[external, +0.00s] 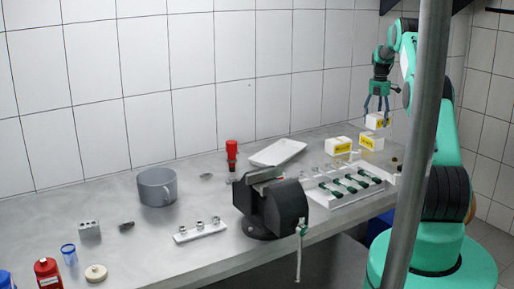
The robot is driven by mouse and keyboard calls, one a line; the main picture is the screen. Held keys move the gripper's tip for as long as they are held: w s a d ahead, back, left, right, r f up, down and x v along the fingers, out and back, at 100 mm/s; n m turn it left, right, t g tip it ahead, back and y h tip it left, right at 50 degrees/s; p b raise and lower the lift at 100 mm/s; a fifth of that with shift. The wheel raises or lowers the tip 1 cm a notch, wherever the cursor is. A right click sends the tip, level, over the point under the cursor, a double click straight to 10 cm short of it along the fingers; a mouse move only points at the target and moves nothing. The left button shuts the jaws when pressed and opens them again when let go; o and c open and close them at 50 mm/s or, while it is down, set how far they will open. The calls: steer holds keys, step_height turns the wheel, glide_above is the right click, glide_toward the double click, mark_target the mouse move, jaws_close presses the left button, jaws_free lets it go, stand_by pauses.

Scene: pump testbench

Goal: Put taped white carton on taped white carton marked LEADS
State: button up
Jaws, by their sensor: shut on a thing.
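My gripper (377,111) is at the back right of the bench, pointing down. It is shut on a small white carton with yellow tape (374,121). The held carton shows above another taped white carton (371,143), and the two look close together. I cannot tell whether they touch. A further taped white carton (338,146) stands just to the left. The lettering on the yellow bands is too small to read, so I cannot tell which carton is marked LEADS.
A white rack with green-and-black parts (345,190) lies in front of the cartons. A white tray (278,153) and a black vise (270,208) are further left. A grey pole (419,140) crosses the view before my arm. The bench's middle back has free room.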

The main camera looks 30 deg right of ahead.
mark_target(375, 136)
steer(key=shift+f+b, duration=0.35)
steer(key=shift+f, duration=2.05)
steer(key=shift+f, duration=0.1)
steer(key=o, duration=1.3)
steer(key=shift+c, duration=0.2)
steer(key=shift+r+p, duration=0.6)
steer(key=shift+r, duration=3.25)
